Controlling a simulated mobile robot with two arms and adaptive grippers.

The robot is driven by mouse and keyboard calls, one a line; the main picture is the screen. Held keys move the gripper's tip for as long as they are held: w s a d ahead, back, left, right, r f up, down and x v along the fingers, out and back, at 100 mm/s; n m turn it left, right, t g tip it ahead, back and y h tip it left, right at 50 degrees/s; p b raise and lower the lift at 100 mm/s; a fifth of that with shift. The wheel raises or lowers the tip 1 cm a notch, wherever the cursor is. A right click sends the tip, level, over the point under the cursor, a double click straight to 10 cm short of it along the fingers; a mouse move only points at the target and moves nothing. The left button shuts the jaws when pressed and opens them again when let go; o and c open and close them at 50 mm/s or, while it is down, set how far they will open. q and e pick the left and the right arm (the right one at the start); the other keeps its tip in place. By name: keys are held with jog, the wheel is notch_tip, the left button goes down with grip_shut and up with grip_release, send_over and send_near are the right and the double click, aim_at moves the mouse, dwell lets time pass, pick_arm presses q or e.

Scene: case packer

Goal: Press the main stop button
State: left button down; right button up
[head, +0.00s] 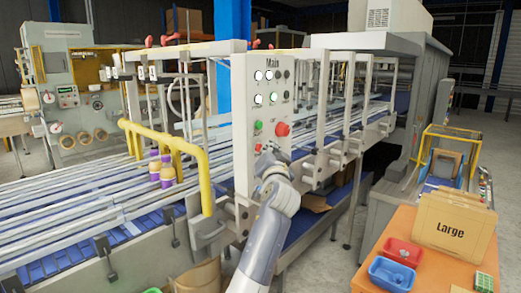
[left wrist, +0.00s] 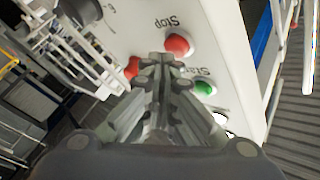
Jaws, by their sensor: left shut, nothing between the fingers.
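The light grey control panel marked "Main" (head: 266,95) stands upright at the centre of the head view. Its red stop button (head: 258,147) sits below a green button (head: 258,125). In the left wrist view the red button labelled "Stop" (left wrist: 178,44) is just beyond the fingertips, with the green start button (left wrist: 204,88) beside it. A larger red button (head: 282,129) shows partly behind the fingers in the left wrist view (left wrist: 132,68). My left gripper (head: 268,160) is shut and empty, close in front of the lower panel. I cannot tell whether it touches.
A yellow rail (head: 165,140) and conveyor lanes (head: 70,200) lie left of the panel. Purple-and-yellow bottles (head: 160,168) stand on the conveyor. An orange table (head: 415,250) with red and blue bins and a "Large" box (head: 453,228) is at right.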

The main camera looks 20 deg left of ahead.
pick_arm(q)
jog(key=shift+w+a, duration=0.15)
jog(key=shift+a, duration=0.4)
dwell(0.6)
jog(key=shift+d, duration=0.1)
jog(key=shift+s+d+b, duration=0.3)
jog(key=shift+d, duration=0.5)
jog(key=shift+d+f, duration=0.1)
jog(key=shift+s+d+b, duration=0.25)
jog(key=shift+s+d, duration=0.05)
jog(key=shift+d, duration=0.45)
jog(key=shift+s+d+b, duration=0.25)
jog(key=shift+d, duration=0.5)
jog(key=shift+s+d+b, duration=0.25)
jog(key=shift+s+d, duration=0.05)
jog(key=shift+d, duration=0.45)
